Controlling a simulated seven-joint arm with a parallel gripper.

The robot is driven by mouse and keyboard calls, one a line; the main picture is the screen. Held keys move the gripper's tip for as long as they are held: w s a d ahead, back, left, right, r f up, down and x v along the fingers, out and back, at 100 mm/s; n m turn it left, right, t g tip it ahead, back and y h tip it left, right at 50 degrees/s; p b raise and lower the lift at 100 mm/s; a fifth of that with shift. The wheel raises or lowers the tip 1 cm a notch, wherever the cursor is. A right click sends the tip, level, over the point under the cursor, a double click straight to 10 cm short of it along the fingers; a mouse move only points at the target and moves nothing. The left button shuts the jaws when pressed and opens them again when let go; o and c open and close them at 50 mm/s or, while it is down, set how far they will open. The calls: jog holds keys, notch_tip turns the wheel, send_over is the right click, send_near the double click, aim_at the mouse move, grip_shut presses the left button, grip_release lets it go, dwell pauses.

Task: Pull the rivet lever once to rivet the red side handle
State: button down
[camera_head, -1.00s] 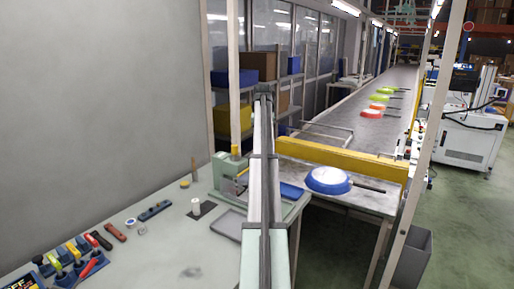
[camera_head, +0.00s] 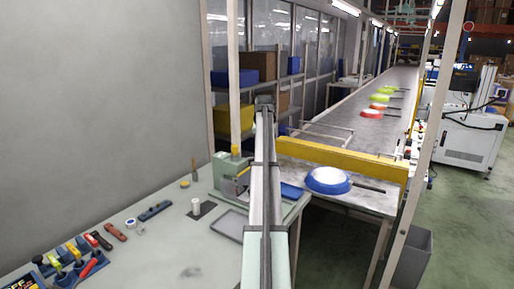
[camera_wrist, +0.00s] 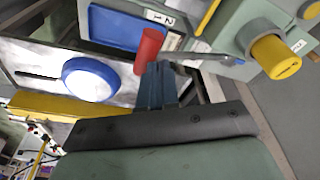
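The rivet press (camera_head: 228,178), pale green, stands at the far end of the bench; my arm partly hides it in the head view. In the wrist view its metal lever (camera_wrist: 195,56) ends in a red grip (camera_wrist: 149,48). My gripper (camera_wrist: 161,66) is right at this grip, its fingers close together; whether they clasp the grip is unclear. In the head view my gripper is hidden behind my arm. A red handle (camera_head: 113,232) lies on the bench. A blue-rimmed pan (camera_head: 328,180) sits on the conveyor end; it also shows in the wrist view (camera_wrist: 90,78).
A yellow barrier (camera_head: 345,160) crosses the conveyor beyond the pan. Coloured handles in blue holders (camera_head: 70,260) stand at the bench's lower left. A grey tray (camera_head: 230,223) and a blue tray (camera_head: 291,191) lie near the press. The yellow press knob (camera_wrist: 276,57) is to the gripper's right.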

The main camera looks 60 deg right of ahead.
jog(key=shift+f, duration=0.15)
jog(key=shift+s+f, duration=0.4)
jog(key=shift+f, duration=0.35)
jog(key=shift+s+f, duration=0.35)
jog(key=shift+f, duration=0.45)
jog(key=shift+s+f, duration=0.4)
jog(key=shift+f, duration=0.45)
jog(key=shift+w+d+v, duration=0.1)
jog(key=shift+d+v, duration=0.15)
jog(key=shift+v, duration=1.1)
jog(key=shift+w+d+v, duration=0.1)
jog(key=shift+d+v, duration=0.1)
jog(key=shift+v, duration=1.1)
jog(key=shift+w+d+v, duration=0.1)
jog(key=shift+d+v, duration=0.15)
jog(key=shift+v, duration=1.1)
jog(key=d+v, duration=0.1)
jog(key=v, duration=0.9)
jog(key=shift+d, duration=0.35)
